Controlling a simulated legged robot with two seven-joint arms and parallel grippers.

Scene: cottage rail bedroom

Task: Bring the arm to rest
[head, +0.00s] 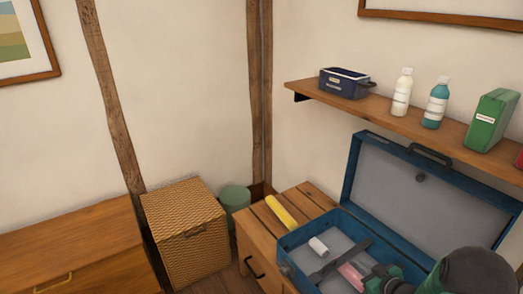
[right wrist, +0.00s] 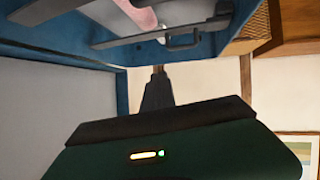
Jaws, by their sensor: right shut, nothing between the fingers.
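My right gripper (head: 370,284) shows at the lower right of the head view, in front of the open blue case (head: 293,265). Its fingers look shut together with nothing between them. In the right wrist view the narrow dark fingers (right wrist: 158,75) point up the picture, towards the case (right wrist: 122,92). Whether they touch the case cannot be told. My left gripper is not in view.
The case stands on a wooden cabinet (head: 257,243), lid raised, holding a white roll (head: 318,246) and a pink item (head: 350,275). A yellow item (head: 280,211) lies beside it. A shelf (head: 390,113) with bottles and boxes hangs above. A wicker basket (head: 184,233) stands left.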

